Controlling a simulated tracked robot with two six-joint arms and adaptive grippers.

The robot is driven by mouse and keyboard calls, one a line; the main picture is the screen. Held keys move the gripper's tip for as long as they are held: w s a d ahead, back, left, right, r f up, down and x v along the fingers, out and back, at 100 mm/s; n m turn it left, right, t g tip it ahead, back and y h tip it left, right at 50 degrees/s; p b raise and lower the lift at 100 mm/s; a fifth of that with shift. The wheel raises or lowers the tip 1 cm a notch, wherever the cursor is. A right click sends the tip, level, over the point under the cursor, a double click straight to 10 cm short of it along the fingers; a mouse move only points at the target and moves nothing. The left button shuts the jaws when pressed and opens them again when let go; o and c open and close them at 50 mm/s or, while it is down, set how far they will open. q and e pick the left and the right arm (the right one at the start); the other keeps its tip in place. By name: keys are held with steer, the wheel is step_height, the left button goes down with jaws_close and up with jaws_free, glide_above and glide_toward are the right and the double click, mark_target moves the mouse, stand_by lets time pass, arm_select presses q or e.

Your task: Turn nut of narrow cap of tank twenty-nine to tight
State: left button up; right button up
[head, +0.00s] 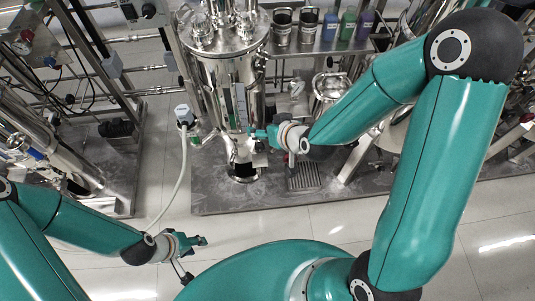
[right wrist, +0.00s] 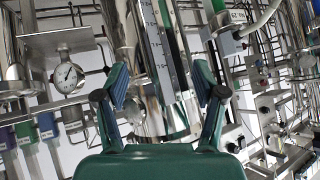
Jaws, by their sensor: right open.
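A steel tank (head: 233,75) with a shiny lid stands upright at the upper middle of the head view. Several fittings (head: 245,18) crowd its lid. My right gripper (head: 259,143) is beside the tank's lower right side, well below the lid. In the right wrist view its two fingers (right wrist: 163,88) stand apart with nothing between them; a scaled sight strip and steel tubes show behind the gap. My left gripper (head: 193,259) is low over the floor, its fingers apart and empty.
A shelf behind holds steel cups (head: 282,27) and coloured bottles (head: 349,24). A pressure gauge (right wrist: 68,76) and pipes show in the right wrist view. A white hose (head: 183,165) runs left of the tank. The pale floor (head: 300,222) in front is clear.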

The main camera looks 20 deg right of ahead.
steer(key=s+a+f+g+p, duration=0.1)
steer(key=s+f+g+p, duration=0.2)
steer(key=s+f, duration=0.3)
steer(key=shift+a+f+m+g, duration=0.2)
steer(key=shift+a+m+g, duration=0.2)
